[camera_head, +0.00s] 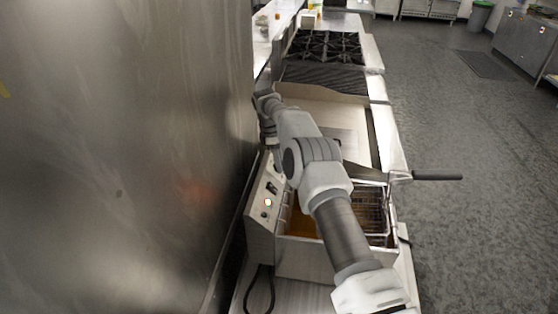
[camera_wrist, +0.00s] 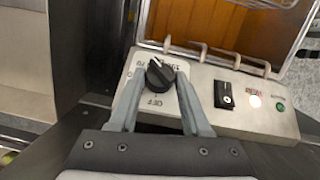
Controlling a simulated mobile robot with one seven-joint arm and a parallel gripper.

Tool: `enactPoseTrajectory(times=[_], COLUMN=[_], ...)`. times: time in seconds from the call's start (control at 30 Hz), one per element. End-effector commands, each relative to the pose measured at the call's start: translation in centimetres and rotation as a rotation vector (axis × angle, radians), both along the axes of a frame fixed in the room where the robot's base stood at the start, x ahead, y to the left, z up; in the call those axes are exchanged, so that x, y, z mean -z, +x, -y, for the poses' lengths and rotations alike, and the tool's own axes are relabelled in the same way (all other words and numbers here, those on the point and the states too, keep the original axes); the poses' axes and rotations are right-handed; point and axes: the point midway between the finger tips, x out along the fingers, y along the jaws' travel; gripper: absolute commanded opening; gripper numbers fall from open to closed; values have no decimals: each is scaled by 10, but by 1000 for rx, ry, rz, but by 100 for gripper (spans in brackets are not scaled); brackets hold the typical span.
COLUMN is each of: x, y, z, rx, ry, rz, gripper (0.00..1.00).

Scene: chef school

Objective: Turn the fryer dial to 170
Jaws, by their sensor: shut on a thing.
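The fryer dial (camera_wrist: 160,74) is a black round knob with a pale pointer line, on the fryer's metal control panel (camera_wrist: 240,120) in the wrist view. My gripper (camera_wrist: 160,80) is shut on the dial, with one finger on each side. Printed marks ring the dial; OFF shows below it, and the numbers above are too small to read surely. In the head view the fryer (camera_head: 261,222) stands at lower centre, and my arm hides the dial and my gripper.
A black switch (camera_wrist: 224,94), a lit lamp (camera_wrist: 255,101) and a green lamp (camera_wrist: 281,106) sit right of the dial. A fryer basket (camera_head: 372,212) with a black handle (camera_head: 437,177) stands over the oil. A metal wall (camera_head: 120,150) rises close on the left.

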Motion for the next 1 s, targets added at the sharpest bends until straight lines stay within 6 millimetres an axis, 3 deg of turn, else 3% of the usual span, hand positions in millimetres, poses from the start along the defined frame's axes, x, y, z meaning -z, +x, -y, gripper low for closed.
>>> enactPoseTrajectory(times=[0.7,0.73,0.87,1.0], x=[2,2,2,1], y=[-1,-1,-1,0], z=[1,1,0,0], rx=[13,13,13,14], ry=[1,1,2,2], rz=[-21,-21,-19,-17], gripper=[0,53,76,77])
